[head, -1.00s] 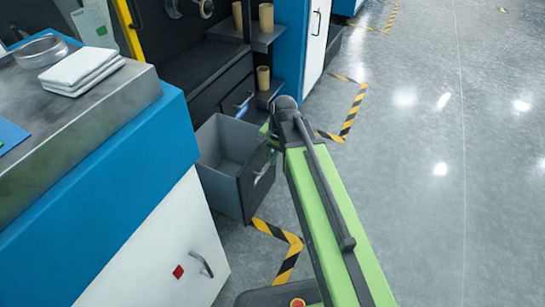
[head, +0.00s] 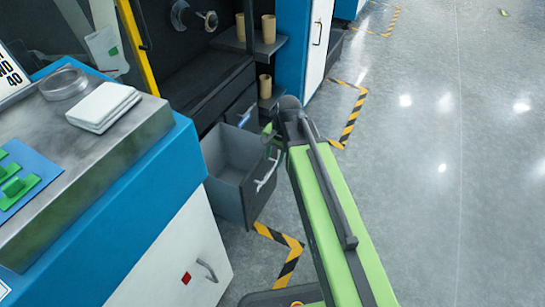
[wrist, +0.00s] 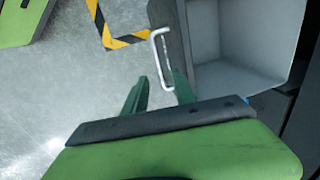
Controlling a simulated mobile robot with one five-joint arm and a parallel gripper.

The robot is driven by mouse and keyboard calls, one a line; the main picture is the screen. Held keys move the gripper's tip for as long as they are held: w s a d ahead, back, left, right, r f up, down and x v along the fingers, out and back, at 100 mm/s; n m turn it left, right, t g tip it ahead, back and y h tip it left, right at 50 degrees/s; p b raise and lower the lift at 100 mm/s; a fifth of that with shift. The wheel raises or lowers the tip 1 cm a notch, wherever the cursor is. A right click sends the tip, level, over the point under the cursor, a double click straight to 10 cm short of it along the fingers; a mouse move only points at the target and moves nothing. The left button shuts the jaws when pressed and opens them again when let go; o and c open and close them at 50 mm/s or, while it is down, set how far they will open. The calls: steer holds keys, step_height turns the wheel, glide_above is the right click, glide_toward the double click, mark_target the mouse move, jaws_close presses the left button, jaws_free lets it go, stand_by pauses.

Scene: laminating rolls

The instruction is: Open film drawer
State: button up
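The grey film drawer (head: 213,172) stands pulled out from the dark machine, its empty inside showing in the head view. The wrist view shows its pale inside (wrist: 240,75) and dark front panel at the upper right. A white bar handle (wrist: 155,50) is on that front; it also shows in the head view (head: 267,175). My gripper (wrist: 160,78) has its two green fingers spread apart, with the lower end of the handle in the gap between them. I cannot tell whether a finger touches the handle. In the head view my gripper is partly hidden by my arm.
A blue and white cabinet (head: 150,215) with a metal top stands at the left, close to the drawer. Cardboard rolls (head: 268,29) stand on shelves behind. Yellow-black tape (head: 290,262) marks the floor. The floor at the right is clear.

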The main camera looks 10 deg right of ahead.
step_height(320, 180, up, 11)
steer(key=s+d+p, duration=0.1)
steer(key=p, duration=0.8)
steer(key=shift+s+d, duration=0.15)
steer(key=shift+d, duration=0.15)
steer(key=shift+f, duration=0.15)
steer(key=s+d+n+g+h, duration=0.1)
steer(key=s+d+n+h, duration=0.15)
steer(key=s+n, duration=0.4)
step_height(320, 180, up, 25)
steer(key=p, duration=2.5)
steer(key=shift+d+r+n+y+p, duration=0.2)
steer(key=shift+d+n+y+p, duration=0.15)
steer(key=shift+d+p, duration=0.05)
